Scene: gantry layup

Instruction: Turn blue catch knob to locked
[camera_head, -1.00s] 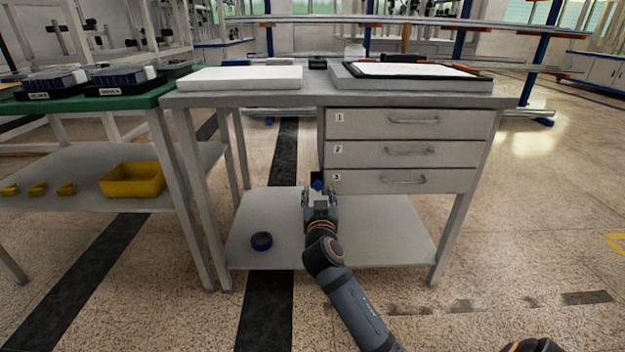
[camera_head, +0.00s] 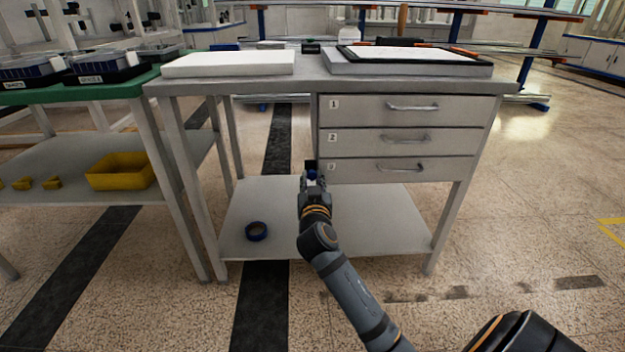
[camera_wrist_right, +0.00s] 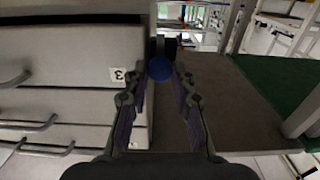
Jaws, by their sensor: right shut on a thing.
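The blue catch knob (camera_head: 311,175) sits on a small dark plate at the left side of the drawer block, beside the drawer marked 3 (camera_head: 385,168). In the right wrist view the knob (camera_wrist_right: 159,69) is a round blue disc between the fingertips. My right gripper (camera_head: 312,184) reaches up to the knob from the front and is shut on it; it also shows in the right wrist view (camera_wrist_right: 159,80). The fingers hide part of the knob in the head view, and I cannot read its turn angle. My left gripper is out of view.
The grey bench (camera_head: 222,84) has a lower shelf (camera_head: 370,232) with a blue ring of tape (camera_head: 256,231) on it. Drawers 1 and 2 above are closed. A green-topped table (camera_head: 100,91) with a yellow bin (camera_head: 120,171) stands at the left. The floor in front is clear.

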